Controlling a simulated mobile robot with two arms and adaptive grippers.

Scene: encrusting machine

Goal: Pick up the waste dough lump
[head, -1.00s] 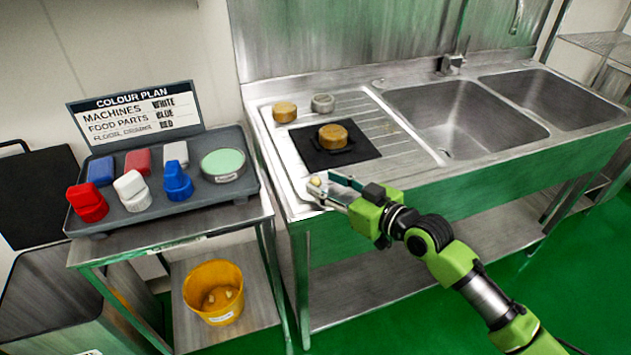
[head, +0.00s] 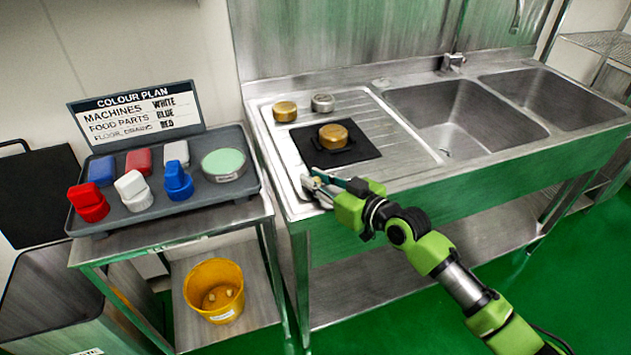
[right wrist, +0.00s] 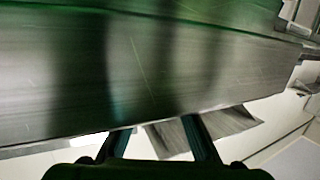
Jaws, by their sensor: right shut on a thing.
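The waste dough lump (head: 318,180) is a small pale beige piece at the front left corner of the steel drainboard. My right gripper (head: 320,186) is shut on it, and its fingers cover most of the lump. I cannot tell whether the lump touches the board. In the right wrist view the two dark fingers (right wrist: 158,132) show at the bottom, but the lump cannot be made out there. My left gripper is not in view.
A black mat (head: 364,152) with a round brass part (head: 333,136) lies behind my gripper. A brass part (head: 285,111) and a grey part (head: 322,103) stand farther back. A grey tray (head: 150,215) with coloured brushes is at left, above a yellow bucket (head: 214,290).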

